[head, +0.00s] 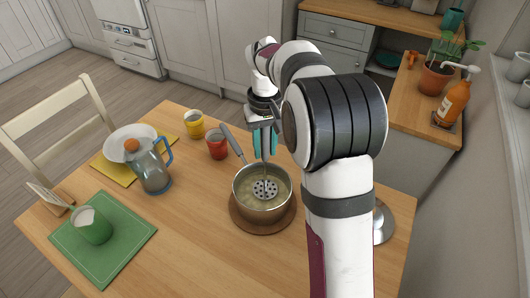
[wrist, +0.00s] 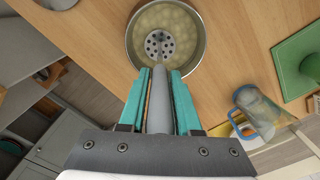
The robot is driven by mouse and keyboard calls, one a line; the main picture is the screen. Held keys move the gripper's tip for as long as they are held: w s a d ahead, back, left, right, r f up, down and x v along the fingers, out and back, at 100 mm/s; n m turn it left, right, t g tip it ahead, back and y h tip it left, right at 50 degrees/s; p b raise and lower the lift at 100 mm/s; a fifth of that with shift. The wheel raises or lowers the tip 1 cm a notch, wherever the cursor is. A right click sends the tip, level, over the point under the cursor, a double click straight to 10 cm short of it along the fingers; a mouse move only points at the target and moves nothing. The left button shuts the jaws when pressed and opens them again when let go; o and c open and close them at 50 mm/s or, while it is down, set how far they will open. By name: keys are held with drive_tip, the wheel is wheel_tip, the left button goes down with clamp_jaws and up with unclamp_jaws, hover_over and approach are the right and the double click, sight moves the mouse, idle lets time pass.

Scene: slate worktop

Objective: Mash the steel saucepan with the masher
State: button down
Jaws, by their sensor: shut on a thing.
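The steel saucepan (head: 238,190) stands on a round brown trivet (head: 245,222) on the wooden table, its grey handle pointing to the upper left. Pale, lumpy food lies inside it. My gripper (head: 265,145) is above the pan's far side, shut on the grey handle of the masher (head: 265,188). The masher's perforated round head is inside the pan, over or at the food; I cannot tell how deep it is. In the wrist view the teal fingers flank the masher handle (wrist: 159,100), and the masher head shows within the saucepan (wrist: 203,40).
A glass jug (head: 150,170), a white plate (head: 118,143) and a green cup (head: 92,226) are further left. My arm covers the table's right part.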

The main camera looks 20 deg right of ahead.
drive_tip(key=shift+a+r, duration=0.15)
drive_tip(key=shift+r, duration=0.35)
wheel_tip(320, 180, down, 5)
drive_tip(key=a, duration=0.2)
drive_tip(key=r, duration=0.5)
drive_tip(key=shift+s+a, duration=0.1)
drive_tip(key=shift+s, duration=0.25)
